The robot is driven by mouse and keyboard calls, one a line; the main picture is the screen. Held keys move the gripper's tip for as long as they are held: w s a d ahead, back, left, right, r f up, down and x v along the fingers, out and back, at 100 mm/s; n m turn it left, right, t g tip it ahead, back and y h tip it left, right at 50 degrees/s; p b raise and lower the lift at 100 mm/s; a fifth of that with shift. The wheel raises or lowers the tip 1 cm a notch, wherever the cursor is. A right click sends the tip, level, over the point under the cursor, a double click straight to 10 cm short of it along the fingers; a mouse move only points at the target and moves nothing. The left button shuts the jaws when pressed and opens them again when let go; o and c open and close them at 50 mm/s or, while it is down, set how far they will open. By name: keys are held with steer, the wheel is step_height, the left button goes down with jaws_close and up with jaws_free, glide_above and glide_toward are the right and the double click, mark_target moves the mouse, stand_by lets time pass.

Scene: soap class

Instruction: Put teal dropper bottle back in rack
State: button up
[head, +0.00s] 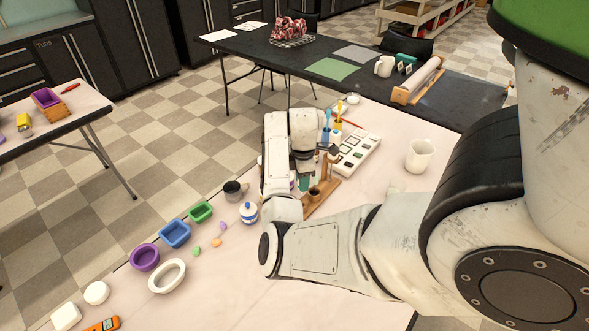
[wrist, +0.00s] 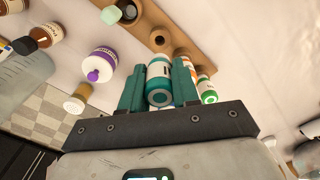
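My gripper (wrist: 159,88) shows in the wrist view with two teal fingers on either side of the teal dropper bottle (wrist: 159,72), which has a white label. The fingers appear closed on its sides. The wooden rack (wrist: 191,37) lies just beyond the bottle, with a round empty-looking hole near the bottle's far end. Whether the bottle touches the rack cannot be told.

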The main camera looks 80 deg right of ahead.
steer(key=shift+f+b, duration=1.45)
steer(key=shift+b, duration=0.75)
steer(key=shift+r+p, duration=0.1)
steer(key=shift+p, duration=0.55)
steer(key=shift+f, duration=0.2)
steer(key=shift+f+b, duration=0.8)
steer(key=shift+f, duration=1.4)
steer(key=o, duration=0.6)
steer(key=shift+o, duration=0.5)
steer(key=o, duration=0.3)
